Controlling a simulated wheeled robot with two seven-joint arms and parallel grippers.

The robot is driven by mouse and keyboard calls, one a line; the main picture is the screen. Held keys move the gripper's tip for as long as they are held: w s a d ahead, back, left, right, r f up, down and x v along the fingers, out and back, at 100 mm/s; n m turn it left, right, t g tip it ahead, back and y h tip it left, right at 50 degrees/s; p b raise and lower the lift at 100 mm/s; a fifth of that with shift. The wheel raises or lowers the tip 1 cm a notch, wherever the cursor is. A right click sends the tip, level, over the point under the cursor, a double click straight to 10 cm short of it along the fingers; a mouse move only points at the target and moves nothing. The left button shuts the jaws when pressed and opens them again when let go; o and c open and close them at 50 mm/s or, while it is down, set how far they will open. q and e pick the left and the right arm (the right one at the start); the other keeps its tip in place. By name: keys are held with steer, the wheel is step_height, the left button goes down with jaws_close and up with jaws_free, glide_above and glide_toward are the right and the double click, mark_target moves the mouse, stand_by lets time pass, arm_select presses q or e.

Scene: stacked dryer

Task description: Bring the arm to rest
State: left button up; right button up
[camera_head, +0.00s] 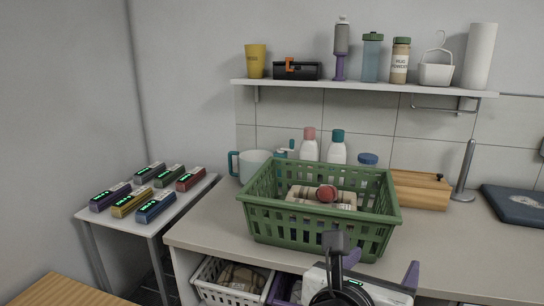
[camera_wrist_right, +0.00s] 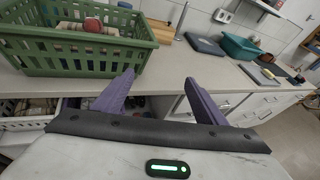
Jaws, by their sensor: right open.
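My right gripper (camera_head: 372,268) is in the lower middle of the head view, in front of the counter and just below the green basket. Its white body and purple fingers show, partly hidden behind a black part of my own arm. In the right wrist view the two purple fingers of the gripper (camera_wrist_right: 160,78) stand apart with nothing between them. The green basket (camera_head: 310,229) stands on the counter beyond the gripper. It holds pale folded cloth and a red round thing. My left gripper is not in view.
A white basket (camera_head: 217,290) sits under the counter. A side table (camera_head: 150,226) holds several devices. A shelf (camera_head: 365,87) hangs above.

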steer(key=s+d+r+g+h, duration=0.15)
steer(key=d+h, duration=0.55)
steer(key=d, duration=1.2)
step_height(320, 180, down, 25)
steer(key=a+m+y, duration=0.3)
steer(key=m+y, duration=0.2)
steer(key=y, duration=0.5)
steer(key=s+a+f+m+g+y, duration=0.35)
steer(key=s+f+m+y, duration=0.35)
steer(key=s+f+m, duration=1.15)
steer(key=a+m+t+y, duration=0.1)
steer(key=a+m, duration=0.3)
steer(key=a, duration=0.9)
steer(key=shift+w+r+m+t, duration=0.2)
steer(key=shift+m+t, duration=0.15)
steer(key=shift+t, duration=0.15)
